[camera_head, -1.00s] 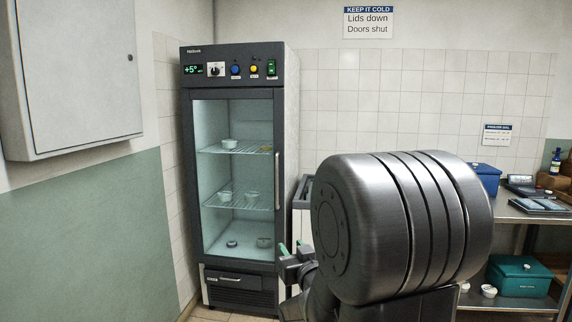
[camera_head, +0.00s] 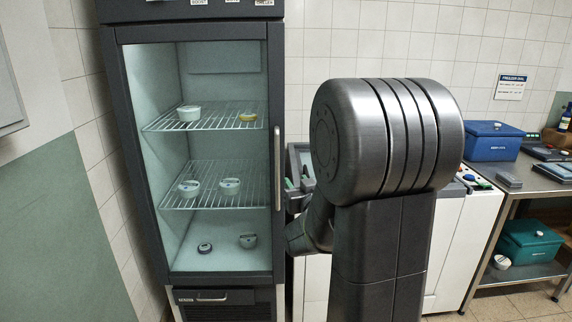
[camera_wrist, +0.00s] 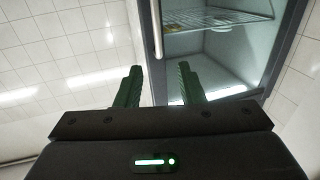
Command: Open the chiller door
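The chiller door (camera_head: 272,250) is a dark-framed glass door, shut, at the left of the head view. Its upright silver handle (camera_head: 277,168) runs along the door's right edge. The handle also shows at the top of the wrist view (camera_wrist: 157,30), beyond and between the fingertips. My gripper (camera_head: 297,185) is just right of the handle, partly hidden by my arm. In the wrist view its two green fingers (camera_wrist: 158,88) stand apart with nothing between them. The gripper looks open and does not appear to touch the handle.
Jars stand on the chiller's wire shelves (camera_head: 215,118) behind the glass. A white cabinet (camera_head: 455,240) stands right of the chiller. A steel table (camera_head: 535,180) with a blue box (camera_head: 493,142) is further right; a green box (camera_head: 528,242) sits on its lower shelf. A wall cabinet (camera_head: 8,95) hangs left.

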